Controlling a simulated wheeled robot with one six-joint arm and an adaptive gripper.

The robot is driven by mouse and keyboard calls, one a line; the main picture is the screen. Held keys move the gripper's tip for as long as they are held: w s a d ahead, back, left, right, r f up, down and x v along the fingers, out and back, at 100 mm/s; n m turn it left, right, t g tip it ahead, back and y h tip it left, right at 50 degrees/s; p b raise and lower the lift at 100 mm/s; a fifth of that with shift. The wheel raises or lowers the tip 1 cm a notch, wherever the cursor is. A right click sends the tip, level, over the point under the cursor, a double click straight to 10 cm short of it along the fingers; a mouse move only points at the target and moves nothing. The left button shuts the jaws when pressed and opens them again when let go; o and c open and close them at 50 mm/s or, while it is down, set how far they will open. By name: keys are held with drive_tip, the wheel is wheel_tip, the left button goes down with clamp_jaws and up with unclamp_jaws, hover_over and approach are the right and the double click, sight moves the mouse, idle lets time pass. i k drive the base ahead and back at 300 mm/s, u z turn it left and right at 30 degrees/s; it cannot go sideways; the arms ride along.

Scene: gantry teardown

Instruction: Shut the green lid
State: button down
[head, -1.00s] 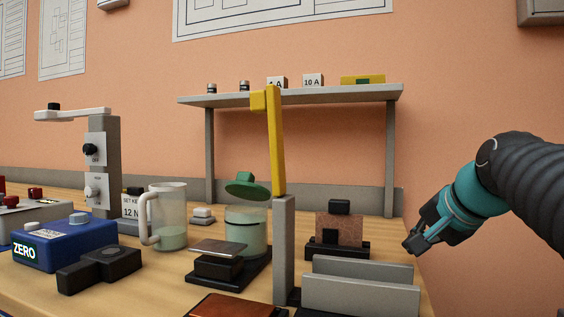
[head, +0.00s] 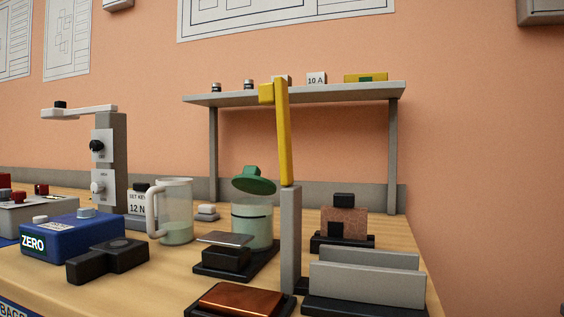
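The green lid (head: 254,182) is tilted open above a clear jar (head: 251,226) that holds pale green contents. The jar stands on a black base (head: 238,261) towards the middle of the bench, with its lid raised and showing its underside. My gripper is out of view in the head view now, so I cannot see its fingers or where it is relative to the lid.
A grey post with a yellow lever (head: 284,135) stands just right of the jar. A clear jug (head: 174,212) stands left of it. Grey upright plates (head: 366,284) and a copper block (head: 241,299) are in front. A shelf (head: 300,93) spans behind.

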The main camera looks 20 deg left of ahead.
sight(250, 182)
drive_tip(key=u, duration=0.3)
drive_tip(key=k, duration=0.9)
drive_tip(key=u, duration=0.4)
